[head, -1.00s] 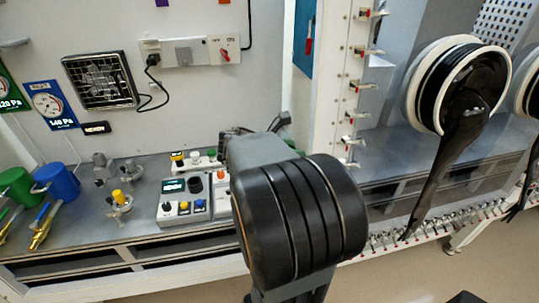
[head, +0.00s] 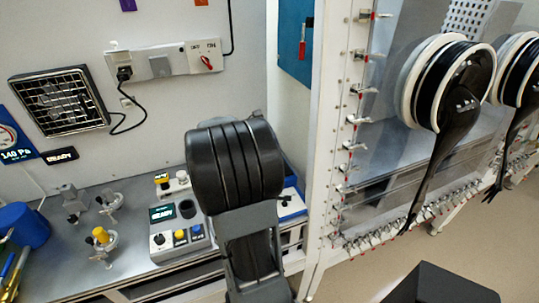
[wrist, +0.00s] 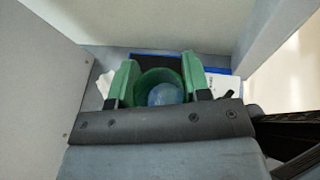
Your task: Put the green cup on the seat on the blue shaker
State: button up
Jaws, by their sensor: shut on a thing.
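The green cup (wrist: 148,78) is between the two fingers of my gripper (wrist: 160,76) in the wrist view, its round open mouth toward the camera. My gripper is shut on it. Blue edges (wrist: 217,71) around a dark surface show behind the cup, likely the blue shaker. In the head view a blue-edged, white-fronted device (head: 291,203) shows partly to the right of my arm, likely the same shaker. My arm hides most of it, and also the gripper and cup. The seat cannot be made out, and I cannot tell whether the cup touches anything below.
A grey control box (head: 178,232) with knobs stands left of my arm. A yellow-topped metal fitting (head: 102,243) and a blue vessel (head: 24,225) are farther left on the bench. A white frame post (head: 330,150) and black glove ports (head: 450,90) are at right.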

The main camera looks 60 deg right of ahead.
jog(key=d+f, duration=0.2)
jog(key=w+d+f, duration=0.1)
jog(key=d+f, duration=0.3)
jog(key=shift+w+f+p, duration=0.3)
jog(key=shift+w, duration=0.05)
jog(key=shift+d+f+p, duration=0.1)
jog(key=shift+f+p, duration=0.25)
jog(key=shift+f, duration=1.2)
jog(key=shift+f, duration=0.2)
jog(key=o, duration=0.9)
